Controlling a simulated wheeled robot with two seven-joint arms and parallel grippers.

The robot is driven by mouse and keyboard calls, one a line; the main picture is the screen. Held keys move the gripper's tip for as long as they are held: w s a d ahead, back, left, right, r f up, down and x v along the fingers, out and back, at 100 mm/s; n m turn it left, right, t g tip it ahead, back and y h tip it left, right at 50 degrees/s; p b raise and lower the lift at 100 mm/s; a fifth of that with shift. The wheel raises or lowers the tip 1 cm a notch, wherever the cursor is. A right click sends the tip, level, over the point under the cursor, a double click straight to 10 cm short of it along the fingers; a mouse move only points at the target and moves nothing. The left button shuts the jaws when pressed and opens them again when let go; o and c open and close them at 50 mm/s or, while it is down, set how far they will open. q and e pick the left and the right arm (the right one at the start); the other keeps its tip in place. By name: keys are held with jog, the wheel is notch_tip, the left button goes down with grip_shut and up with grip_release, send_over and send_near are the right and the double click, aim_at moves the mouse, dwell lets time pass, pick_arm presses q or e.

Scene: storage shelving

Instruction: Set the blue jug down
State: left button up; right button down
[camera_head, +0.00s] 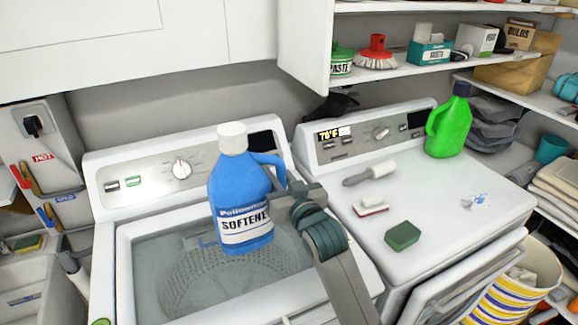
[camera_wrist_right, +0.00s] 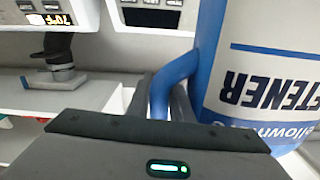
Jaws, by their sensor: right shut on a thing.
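The blue jug (camera_head: 240,195) has a white cap and a label reading SOFTENER. In the head view it is upright in front of the open washer tub, seemingly held in the air over it. My right gripper (camera_head: 283,188) is shut on the jug's handle at its right side. In the right wrist view the jug (camera_wrist_right: 205,95) fills the right side, upside down in the picture, with its handle (camera_wrist_right: 170,85) running down between the fingers. The fingertips are partly hidden behind the handle. My left gripper is not in view.
The washer (camera_head: 105,240) has an open top. The dryer top (camera_head: 455,185) to the right carries a green jug (camera_head: 449,125), a lint roller (camera_head: 370,173), a brush (camera_head: 372,204) and a green sponge (camera_head: 402,236). A shelf (camera_head: 400,72) hangs above.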

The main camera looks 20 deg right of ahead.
jog(key=shift+w+a+f, duration=0.35)
jog(key=shift+w+a, duration=0.25)
jog(key=shift+w, duration=0.25)
notch_tip(320, 180, down, 4)
jog(key=shift+r+p, duration=0.1)
jog(key=shift+p, duration=0.75)
